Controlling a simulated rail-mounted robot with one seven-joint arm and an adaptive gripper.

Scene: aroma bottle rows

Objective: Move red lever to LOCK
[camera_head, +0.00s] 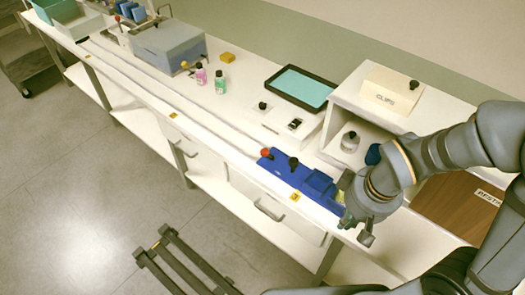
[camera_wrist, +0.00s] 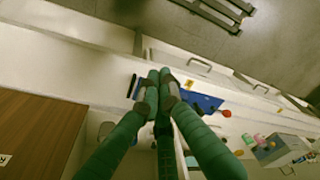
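A long blue fixture (camera_head: 297,178) lies along the front edge of the white bench, with a red ball knob (camera_head: 266,152) at its left end and a black knob on top. The red knob shows right of centre in the wrist view (camera_wrist: 226,113). No LOCK marking is readable. My gripper (camera_head: 352,222) is over the fixture's right end, away from the red knob, and hides part of that end. In the wrist view my gripper's fingertips (camera_wrist: 160,78) are together, with nothing visible between them. Whether they touch the fixture cannot be told.
A grey box (camera_head: 168,45) with a small orange-red knob stands farther left, near pink (camera_head: 201,75) and green (camera_head: 220,82) bottles. A teal tray (camera_head: 301,87) and a white shelf with a box marked CLIPS (camera_head: 391,91) stand behind. The bench front left of the fixture is clear.

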